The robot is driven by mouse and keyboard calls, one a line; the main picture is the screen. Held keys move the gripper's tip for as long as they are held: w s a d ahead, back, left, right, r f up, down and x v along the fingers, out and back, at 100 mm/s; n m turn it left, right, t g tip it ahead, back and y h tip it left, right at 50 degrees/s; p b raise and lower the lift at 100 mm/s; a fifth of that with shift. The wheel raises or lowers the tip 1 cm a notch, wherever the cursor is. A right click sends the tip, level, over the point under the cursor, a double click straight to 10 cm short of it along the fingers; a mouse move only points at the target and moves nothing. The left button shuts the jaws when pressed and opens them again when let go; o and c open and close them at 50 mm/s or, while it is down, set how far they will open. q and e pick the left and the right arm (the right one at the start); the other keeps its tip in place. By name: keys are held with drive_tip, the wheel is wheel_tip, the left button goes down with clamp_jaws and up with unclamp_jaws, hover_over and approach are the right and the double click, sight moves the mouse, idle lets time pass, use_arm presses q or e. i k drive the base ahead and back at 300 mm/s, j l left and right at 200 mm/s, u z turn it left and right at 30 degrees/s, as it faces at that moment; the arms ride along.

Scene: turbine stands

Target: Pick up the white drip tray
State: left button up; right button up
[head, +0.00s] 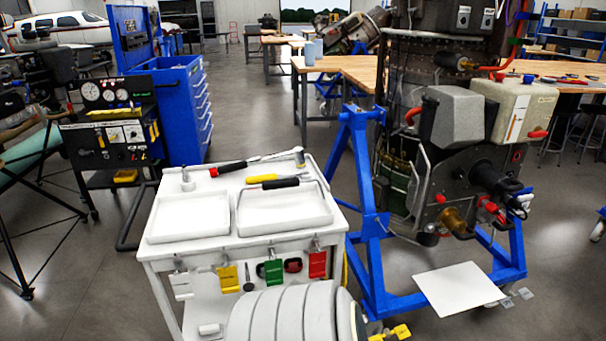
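A flat white panel (459,288), which looks like the drip tray, lies low beneath the engine (465,175) at the lower right. Its upper edge is close to the blue stand's (364,165) base rails; I cannot tell whether it rests on the floor or on the rails. No raised rim shows at this size. Two shallow white trays, a left one (162,237) and a right one (285,226), are on top of the white cart (242,244).
The cart stands left of the engine stand, with a red-and-black tool (229,169) on top and coloured tags hanging in front. A blue tool cabinet (185,115) stands behind. Floor right of the panel is mostly clear.

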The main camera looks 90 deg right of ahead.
sight(282, 206)
drive_tip(key=z, duration=2.55)
drive_tip(key=i+j, duration=0.15)
drive_tip(key=j, duration=0.15)
drive_tip(key=i+j, duration=0.1)
drive_tip(key=j, duration=0.25)
drive_tip(key=i+j+z, duration=0.1)
drive_tip(key=j, duration=0.2)
drive_tip(key=i+j, duration=0.15)
drive_tip(key=j, duration=0.2)
